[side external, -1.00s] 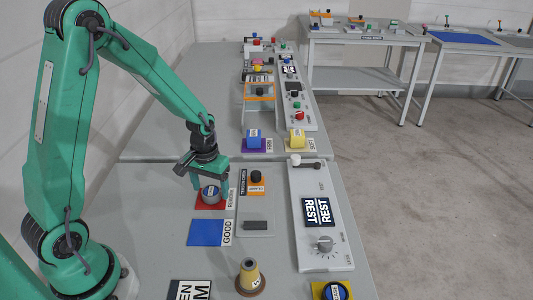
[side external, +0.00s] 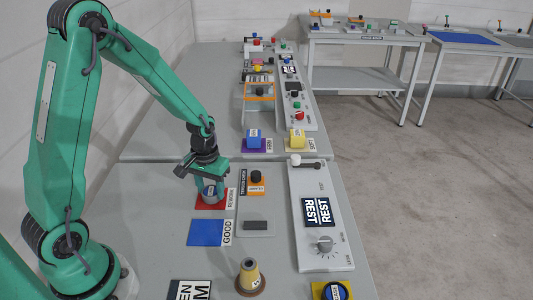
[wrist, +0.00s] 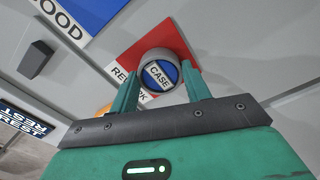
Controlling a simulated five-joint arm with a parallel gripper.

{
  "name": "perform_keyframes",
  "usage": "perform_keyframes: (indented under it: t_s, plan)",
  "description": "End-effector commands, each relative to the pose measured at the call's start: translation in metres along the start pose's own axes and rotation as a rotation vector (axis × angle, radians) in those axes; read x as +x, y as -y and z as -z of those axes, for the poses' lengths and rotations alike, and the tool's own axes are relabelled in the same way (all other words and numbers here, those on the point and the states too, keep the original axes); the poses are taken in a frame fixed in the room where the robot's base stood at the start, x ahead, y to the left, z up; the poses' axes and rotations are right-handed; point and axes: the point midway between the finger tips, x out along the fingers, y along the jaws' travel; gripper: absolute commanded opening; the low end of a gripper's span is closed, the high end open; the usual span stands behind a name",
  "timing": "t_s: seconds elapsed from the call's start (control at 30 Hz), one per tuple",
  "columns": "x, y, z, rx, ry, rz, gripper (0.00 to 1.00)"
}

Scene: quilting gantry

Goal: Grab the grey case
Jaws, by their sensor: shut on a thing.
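The grey case (side external: 210,194) is a short round grey can with a blue and white lid marked CASE. It sits on the red REWORK pad (side external: 203,206) in the side view. In the wrist view the case (wrist: 160,73) lies between the tips of my green fingers. My gripper (side external: 209,188) points down over the pad and is shut on the case, one finger on each side. The case appears upright. I cannot tell whether it is clear of the pad.
A blue GOOD pad (side external: 206,232) lies just in front. A plate with a dark block (side external: 256,225) and an orange clamp part (side external: 257,180) stand to the right. A control panel (side external: 310,260) with a knob is farther right. A tan cone spool (side external: 249,277) stands near the front.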

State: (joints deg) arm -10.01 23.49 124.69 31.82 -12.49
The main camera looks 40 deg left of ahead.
Motion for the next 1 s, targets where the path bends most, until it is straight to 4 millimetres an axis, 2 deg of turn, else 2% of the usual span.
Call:
perform_keyframes:
  t_s: [0.37,0.67,1.0]
  plan:
    - [-0.008,0.000,0.001,0.000,-0.002,0.000,0.25]
    - [-0.041,0.000,0.001,0.000,-0.005,-0.001,0.25]
    - [-0.076,-0.044,-0.040,0.006,-0.004,-0.001,0.25]
